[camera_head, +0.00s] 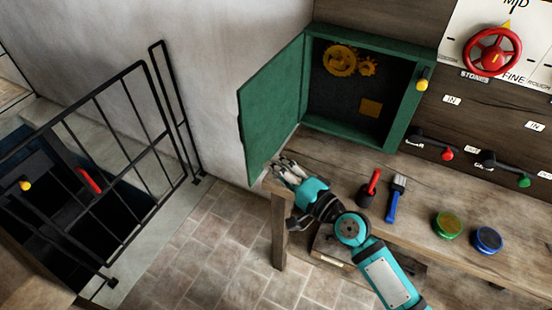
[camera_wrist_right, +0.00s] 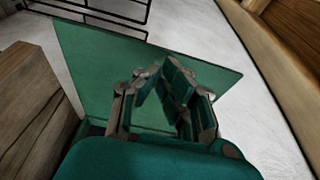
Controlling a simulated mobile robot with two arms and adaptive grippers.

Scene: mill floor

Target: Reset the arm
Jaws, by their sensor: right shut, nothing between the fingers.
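My right gripper (camera_head: 283,165) is at the left end of the wooden bench, by the lower edge of the open green cabinet door (camera_head: 272,105). Its fingers are shut with nothing between them. In the right wrist view the gripper (camera_wrist_right: 168,75) shows in front of the green door panel (camera_wrist_right: 90,60). I cannot tell whether the fingers touch the door. The green cabinet (camera_head: 398,110) stands open at the back of the bench, with yellow gears (camera_head: 340,61) inside. My left gripper is not in view.
On the bench (camera_head: 335,160) are a red-handled tool (camera_head: 371,186), a blue-handled brush (camera_head: 394,200), a green tin (camera_head: 447,225) and a blue tin (camera_head: 487,240). Levers (camera_head: 436,147) and a red wheel (camera_head: 491,52) are on the back panel. A black railing (camera_head: 130,130) guards an opening at left.

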